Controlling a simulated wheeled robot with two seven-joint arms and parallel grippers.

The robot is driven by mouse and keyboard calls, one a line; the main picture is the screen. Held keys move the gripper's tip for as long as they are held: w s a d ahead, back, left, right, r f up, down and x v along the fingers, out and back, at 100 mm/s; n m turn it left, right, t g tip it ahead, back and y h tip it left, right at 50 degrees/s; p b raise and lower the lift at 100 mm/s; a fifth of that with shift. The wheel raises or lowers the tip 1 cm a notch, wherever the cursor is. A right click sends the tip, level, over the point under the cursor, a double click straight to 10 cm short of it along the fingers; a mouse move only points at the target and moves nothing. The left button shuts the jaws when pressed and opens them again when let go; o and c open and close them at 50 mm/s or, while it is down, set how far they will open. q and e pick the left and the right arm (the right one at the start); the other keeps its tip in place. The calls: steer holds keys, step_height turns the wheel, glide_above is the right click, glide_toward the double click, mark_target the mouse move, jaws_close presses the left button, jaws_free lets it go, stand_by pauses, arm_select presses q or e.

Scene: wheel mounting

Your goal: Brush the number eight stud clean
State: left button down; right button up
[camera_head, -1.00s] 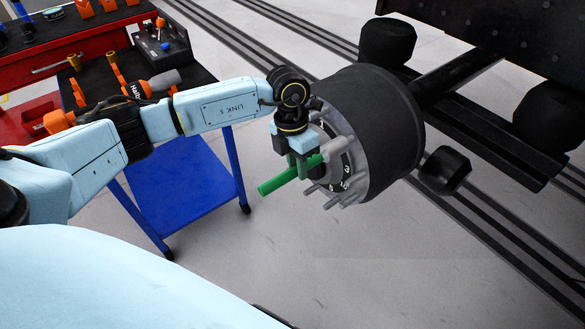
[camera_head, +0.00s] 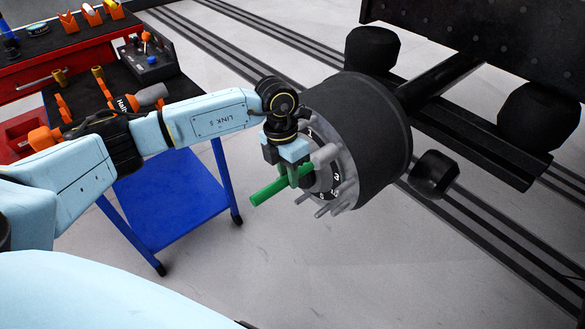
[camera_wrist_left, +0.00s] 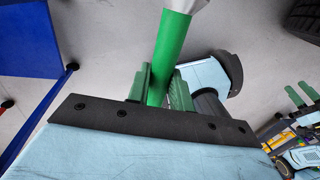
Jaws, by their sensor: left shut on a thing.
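My left gripper (camera_head: 290,176) is shut on the brush, whose green handle (camera_head: 272,189) sticks out to the lower left. In the left wrist view, the handle (camera_wrist_left: 170,52) stands between the green fingers (camera_wrist_left: 160,88), with a grey-white part at its far end at the top edge. The brush's far end is at the face of the wheel hub (camera_head: 328,172), by the studs. Several studs (camera_head: 331,205) show at the hub's lower rim. Dark number marks show on the hub face. The arm hides part of the face, and I cannot tell which stud is number eight.
A dark drum (camera_head: 372,135) sits behind the hub on a black axle frame (camera_head: 460,120). A tool cart with a blue lower shelf (camera_head: 180,205) stands at left, with an orange-and-black power tool (camera_head: 140,100) on top. The floor below the hub is clear.

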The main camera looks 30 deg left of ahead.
mark_target(252, 198)
arm_select(q)
steer(key=shift+s+a+p, duration=0.35)
steer(key=shift+s+p, duration=0.1)
steer(key=shift+s, duration=0.35)
steer(key=shift+s+a+p, duration=0.3)
steer(key=shift+s+p, duration=0.1)
steer(key=shift+s, duration=0.45)
steer(key=shift+s+a+p, duration=0.35)
steer(key=shift+s+p, duration=0.1)
steer(key=shift+s, duration=0.35)
steer(key=shift+s+a+r+p, duration=0.1)
steer(key=shift+s+a+p, duration=0.15)
steer(key=shift+s, duration=0.2)
steer(key=shift+s+a+p, duration=0.15)
steer(key=shift+s+p, duration=0.05)
steer(key=shift+s, duration=0.2)
steer(key=shift+s+a+p, duration=0.3)
steer(key=shift+s, duration=0.45)
steer(key=shift+s+a+p, duration=0.25)
steer(key=shift+s+p, duration=0.05)
steer(key=shift+s, duration=0.4)
